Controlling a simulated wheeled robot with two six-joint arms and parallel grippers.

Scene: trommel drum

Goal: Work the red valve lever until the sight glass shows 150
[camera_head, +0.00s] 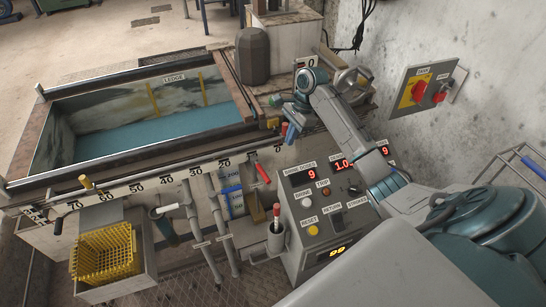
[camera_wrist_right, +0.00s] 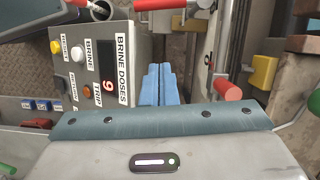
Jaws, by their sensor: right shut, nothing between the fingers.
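A red-handled lever (camera_head: 262,172) sticks up at a tilt from the front of the tank, left of the control box. Just left of it is the sight glass (camera_head: 235,203), a scale with blue markings and a readable 200 near its top; its level is too small to read. My right gripper (camera_head: 289,133) is above and behind the control box, apart from the lever and empty. In the right wrist view its blue fingers (camera_wrist_right: 158,85) are together. A red handle (camera_wrist_right: 228,88) shows right of them; I cannot tell if it is the same lever. My left gripper is not in view.
The control box (camera_head: 318,208) has red displays and buttons; one display, brine doses, reads 9. The water tank (camera_head: 150,142) lies behind a numbered rail. A yellow basket (camera_head: 105,252) is front left. A red-handled tool (camera_head: 276,212) stands in a cup beside the box.

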